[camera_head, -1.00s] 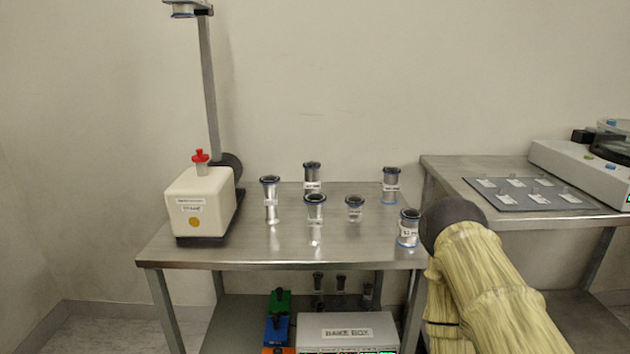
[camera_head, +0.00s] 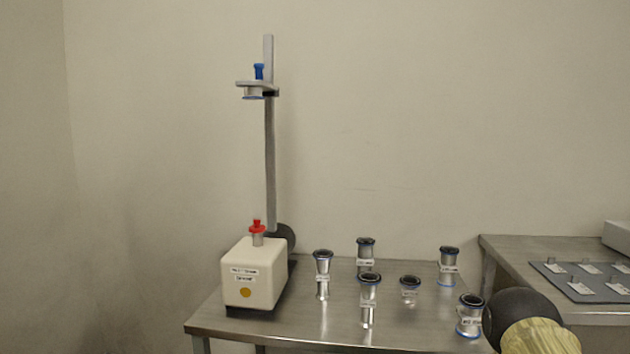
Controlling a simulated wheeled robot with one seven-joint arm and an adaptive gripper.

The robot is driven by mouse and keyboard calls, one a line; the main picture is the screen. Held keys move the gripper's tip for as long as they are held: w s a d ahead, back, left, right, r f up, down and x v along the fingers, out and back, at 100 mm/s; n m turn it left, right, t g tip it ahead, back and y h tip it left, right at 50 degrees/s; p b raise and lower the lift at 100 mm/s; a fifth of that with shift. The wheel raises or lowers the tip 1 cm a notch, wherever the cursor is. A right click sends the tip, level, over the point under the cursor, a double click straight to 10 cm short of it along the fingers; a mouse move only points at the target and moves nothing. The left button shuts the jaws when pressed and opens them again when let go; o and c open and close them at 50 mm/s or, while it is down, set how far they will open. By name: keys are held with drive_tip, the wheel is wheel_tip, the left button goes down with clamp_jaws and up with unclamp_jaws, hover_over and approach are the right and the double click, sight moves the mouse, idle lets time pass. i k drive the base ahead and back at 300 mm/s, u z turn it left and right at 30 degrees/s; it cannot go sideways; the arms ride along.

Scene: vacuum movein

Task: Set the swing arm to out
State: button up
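The swing arm (camera_head: 257,84) is a short grey arm on a tall grey post (camera_head: 270,160). It points to the left and toward me, with a blue knob (camera_head: 259,72) on top and a blue-rimmed round piece (camera_head: 254,94) under it. Below stands a cream box (camera_head: 254,275) with a red-topped fitting (camera_head: 257,228), roughly under the swing arm. My arm shows only as a dark joint and a yellowish sleeve at the lower right. My gripper is out of view.
The metal table (camera_head: 340,335) carries several metal cylinders with dark caps, such as one at its middle (camera_head: 369,300), right of the cream box. A second table (camera_head: 510,245) with a grey tray (camera_head: 540,268) of small labelled pieces stands at the right. The wall behind the post is bare.

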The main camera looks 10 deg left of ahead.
sight(253, 89)
drive_tip(key=u, duration=0.8)
drive_tip(key=k, duration=0.45)
drive_tip(key=z, duration=0.35)
drive_tip(key=i, duration=0.3)
drive_tip(key=u, duration=0.15)
